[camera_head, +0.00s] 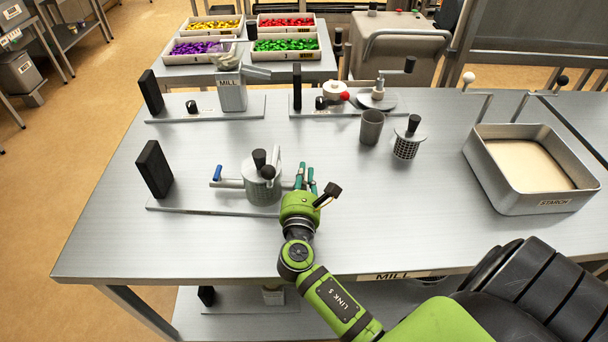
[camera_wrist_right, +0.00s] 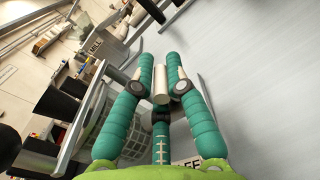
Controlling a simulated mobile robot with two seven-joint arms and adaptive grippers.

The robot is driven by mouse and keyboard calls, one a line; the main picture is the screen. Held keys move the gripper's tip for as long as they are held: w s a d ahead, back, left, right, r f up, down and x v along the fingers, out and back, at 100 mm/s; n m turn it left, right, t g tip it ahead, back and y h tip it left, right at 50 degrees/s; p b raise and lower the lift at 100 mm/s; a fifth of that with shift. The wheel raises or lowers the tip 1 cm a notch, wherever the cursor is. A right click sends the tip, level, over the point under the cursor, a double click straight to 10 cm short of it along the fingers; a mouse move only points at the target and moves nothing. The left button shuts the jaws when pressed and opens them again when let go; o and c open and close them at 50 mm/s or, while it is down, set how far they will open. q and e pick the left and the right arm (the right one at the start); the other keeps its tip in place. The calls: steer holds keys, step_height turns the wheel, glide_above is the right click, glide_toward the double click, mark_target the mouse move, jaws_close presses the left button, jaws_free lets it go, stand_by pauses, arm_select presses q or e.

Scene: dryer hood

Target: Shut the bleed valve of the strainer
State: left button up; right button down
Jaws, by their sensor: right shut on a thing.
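The strainer (camera_head: 262,186) is a grey cylindrical body with dark knobs on top, on a flat base plate (camera_head: 165,206). A pipe sticks out to its left and carries a short blue handle (camera_head: 217,173), which stands up. My right gripper (camera_head: 306,178), with teal fingers, is at the right side of the strainer. In the right wrist view its fingers (camera_wrist_right: 160,82) are shut on a short pale metal pin (camera_wrist_right: 161,88). I cannot tell whether this pin belongs to the bleed valve; the fingers hide that side in the head view. My left gripper is out of view.
A black upright block (camera_head: 154,169) stands at the left of the base plate. Behind are a mill (camera_head: 232,93), a grey cup (camera_head: 371,127) and a mesh basket (camera_head: 407,146). A starch tray (camera_head: 487,175) is at the right. The table between gripper and tray is clear.

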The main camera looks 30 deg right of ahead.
steer(key=shift+r, duration=0.1)
steer(key=c, duration=1.3)
jaws_free()
steer(key=shift+s+a, duration=0.3)
steer(key=shift+s, duration=0.05)
steer(key=v, duration=1.1)
steer(key=shift+s+a, duration=0.1)
